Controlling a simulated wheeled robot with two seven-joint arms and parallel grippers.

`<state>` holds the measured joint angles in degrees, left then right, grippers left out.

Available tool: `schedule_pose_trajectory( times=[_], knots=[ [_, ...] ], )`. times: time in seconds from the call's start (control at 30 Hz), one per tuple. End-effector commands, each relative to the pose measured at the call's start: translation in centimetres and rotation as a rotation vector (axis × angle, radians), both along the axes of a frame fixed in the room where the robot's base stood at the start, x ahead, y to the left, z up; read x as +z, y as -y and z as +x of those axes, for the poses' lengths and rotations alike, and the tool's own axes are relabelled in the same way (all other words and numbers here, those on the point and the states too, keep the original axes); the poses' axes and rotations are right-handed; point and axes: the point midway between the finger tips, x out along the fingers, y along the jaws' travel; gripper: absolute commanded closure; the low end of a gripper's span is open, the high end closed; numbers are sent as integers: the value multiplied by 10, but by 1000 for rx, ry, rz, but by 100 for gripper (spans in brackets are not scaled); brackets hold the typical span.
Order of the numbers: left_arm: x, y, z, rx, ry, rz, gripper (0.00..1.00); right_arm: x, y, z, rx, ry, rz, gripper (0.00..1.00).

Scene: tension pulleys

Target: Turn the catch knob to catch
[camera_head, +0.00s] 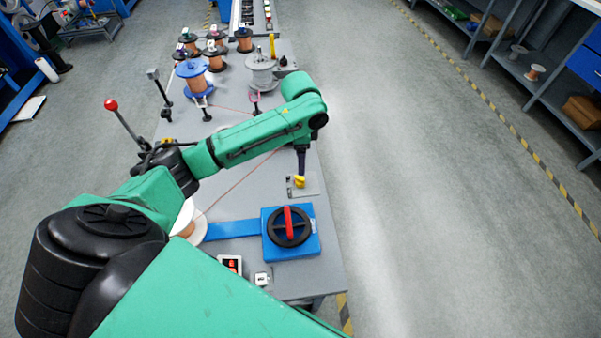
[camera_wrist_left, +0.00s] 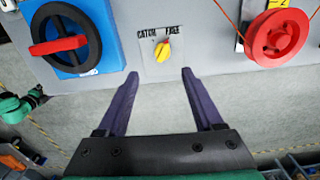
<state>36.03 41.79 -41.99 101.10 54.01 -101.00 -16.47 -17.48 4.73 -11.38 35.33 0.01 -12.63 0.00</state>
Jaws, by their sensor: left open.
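The yellow catch knob (camera_head: 299,181) sits on a small grey plate on the bench, just beyond the blue box with the red handle. It also shows in the left wrist view (camera_wrist_left: 162,50), below the words CATCH on the left and FREE on the right. Its upper end leans right, towards FREE. My left gripper (camera_head: 301,170) points down close to the knob. In the left wrist view my left gripper (camera_wrist_left: 159,73) is open and empty, with the knob ahead of the gap between its fingertips; contact does not show. My right gripper is not in view.
The blue box (camera_head: 308,245) with a black wheel and red handle (camera_head: 289,222) stands near the knob. A red pulley (camera_wrist_left: 277,38) lies to its other side in the wrist view. Several spools (camera_head: 194,77) stand farther back. The floor right of the bench is clear.

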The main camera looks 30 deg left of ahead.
Motion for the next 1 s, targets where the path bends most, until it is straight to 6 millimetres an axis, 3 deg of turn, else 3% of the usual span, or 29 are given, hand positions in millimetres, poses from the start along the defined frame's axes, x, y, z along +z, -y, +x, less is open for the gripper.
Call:
schedule_pose_trajectory(
  times=[0.13,0.3,0.47,0.7,0.73,0.9,1.0],
  knots=[
    [-42,0,-1,1,-6,1,32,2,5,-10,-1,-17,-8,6],
    [-82,0,0,1,-3,2,32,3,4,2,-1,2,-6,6],
    [-99,-1,0,0,-1,1,32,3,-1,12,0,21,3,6],
    [-101,-1,0,0,0,1,32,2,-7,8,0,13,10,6],
    [-101,-1,0,0,0,1,40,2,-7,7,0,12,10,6],
    [-100,-1,0,0,0,1,100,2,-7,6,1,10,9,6],
    [-100,-1,1,0,1,2,100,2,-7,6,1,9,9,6]
  ],
)
